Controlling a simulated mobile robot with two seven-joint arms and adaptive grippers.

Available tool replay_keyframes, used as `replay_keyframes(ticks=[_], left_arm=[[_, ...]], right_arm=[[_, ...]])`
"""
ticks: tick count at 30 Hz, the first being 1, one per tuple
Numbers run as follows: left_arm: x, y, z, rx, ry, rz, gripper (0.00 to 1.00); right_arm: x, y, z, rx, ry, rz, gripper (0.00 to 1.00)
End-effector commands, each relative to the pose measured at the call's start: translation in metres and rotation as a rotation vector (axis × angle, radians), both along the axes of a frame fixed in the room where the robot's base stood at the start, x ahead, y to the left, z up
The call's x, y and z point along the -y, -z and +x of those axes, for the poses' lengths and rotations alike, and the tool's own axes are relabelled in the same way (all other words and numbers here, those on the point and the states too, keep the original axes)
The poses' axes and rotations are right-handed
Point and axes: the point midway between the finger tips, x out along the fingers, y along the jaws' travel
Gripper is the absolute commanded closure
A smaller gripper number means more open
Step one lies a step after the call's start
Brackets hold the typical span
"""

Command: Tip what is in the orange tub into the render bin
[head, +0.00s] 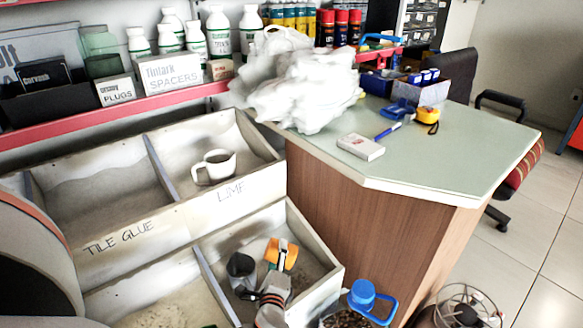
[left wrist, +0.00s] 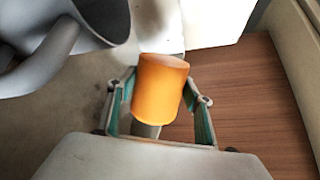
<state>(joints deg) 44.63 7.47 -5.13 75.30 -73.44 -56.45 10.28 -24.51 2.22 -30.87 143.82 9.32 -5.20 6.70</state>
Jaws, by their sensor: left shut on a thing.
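The orange tub (head: 286,255) is held by my left gripper (head: 279,266) over the front right bin (head: 318,235) in the head view. In the left wrist view the tub (left wrist: 160,85) sits between the two teal-edged fingers, which are shut on it. Its contents do not show, and I cannot tell which way its mouth faces. No render label is visible; the front bins' labels are out of view or hidden. My right gripper is not in view.
A dark metal mug (head: 241,268) is close left of the tub. Back bins read TILE GLUE (head: 118,238) and LIME (head: 232,190); a white mug (head: 214,167) stands in LIME. A counter (head: 460,160) is at right.

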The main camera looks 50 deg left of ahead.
Motion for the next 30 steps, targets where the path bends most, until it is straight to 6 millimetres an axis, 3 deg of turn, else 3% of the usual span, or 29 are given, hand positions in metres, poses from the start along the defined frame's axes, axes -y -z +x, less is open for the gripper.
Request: replay_keyframes(ticks=[30], left_arm=[[0.0053,-0.0031,0.0045,-0.066,0.000,0.082,0.72]], right_arm=[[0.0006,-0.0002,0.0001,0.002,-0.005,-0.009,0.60]])
